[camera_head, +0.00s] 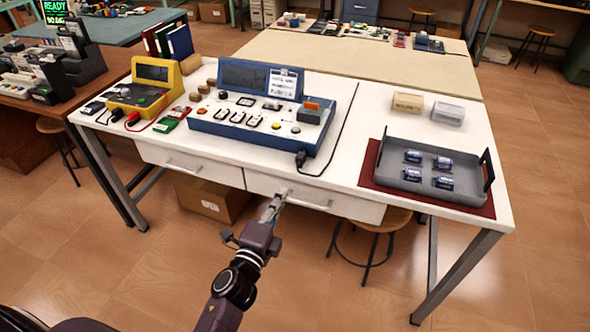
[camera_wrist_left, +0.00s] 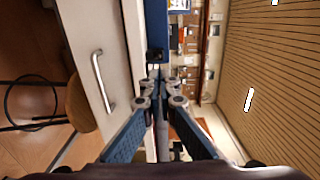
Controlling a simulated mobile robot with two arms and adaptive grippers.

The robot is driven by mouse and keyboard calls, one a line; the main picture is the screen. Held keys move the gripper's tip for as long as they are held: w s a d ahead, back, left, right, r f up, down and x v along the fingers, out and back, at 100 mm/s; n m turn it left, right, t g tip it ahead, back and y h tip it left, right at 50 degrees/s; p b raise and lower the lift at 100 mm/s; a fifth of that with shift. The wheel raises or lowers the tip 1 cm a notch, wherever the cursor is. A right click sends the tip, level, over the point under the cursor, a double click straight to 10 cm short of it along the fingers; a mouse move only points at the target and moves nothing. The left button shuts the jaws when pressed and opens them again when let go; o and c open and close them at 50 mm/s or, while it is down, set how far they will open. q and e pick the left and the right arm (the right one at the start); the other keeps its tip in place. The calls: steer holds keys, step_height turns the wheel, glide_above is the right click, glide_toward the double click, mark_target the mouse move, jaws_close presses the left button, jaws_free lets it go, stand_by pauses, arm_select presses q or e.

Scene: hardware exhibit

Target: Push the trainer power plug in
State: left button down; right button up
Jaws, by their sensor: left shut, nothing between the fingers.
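The blue trainer (camera_head: 262,112) stands on the white bench, with a screen, buttons and a small card on it. Its black power plug (camera_head: 301,158) is at the front right edge of the trainer, with a black cord running from it. I cannot tell how deep the plug sits. My left gripper (camera_head: 281,194) is shut and empty, in front of the bench edge by a drawer handle, apart from the plug. In the left wrist view the shut fingertips (camera_wrist_left: 157,76) point toward the dark plug (camera_wrist_left: 155,55) at the trainer's blue edge (camera_wrist_left: 156,25). My right gripper is out of view.
A grey tray (camera_head: 405,178) with several blue cylinders lies on a red mat at the right. A yellow device (camera_head: 152,85) stands at the left. Drawers with protruding handles (camera_head: 308,202) are under the bench top (camera_head: 348,150). A stool (camera_head: 385,222) is below.

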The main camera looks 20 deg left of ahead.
mark_target(299, 161)
arm_select(q)
steer(key=w, duration=0.5)
steer(key=w+b, duration=0.1)
steer(key=w, duration=0.5)
steer(key=shift+w+d, duration=0.2)
steer(key=shift+w, duration=0.05)
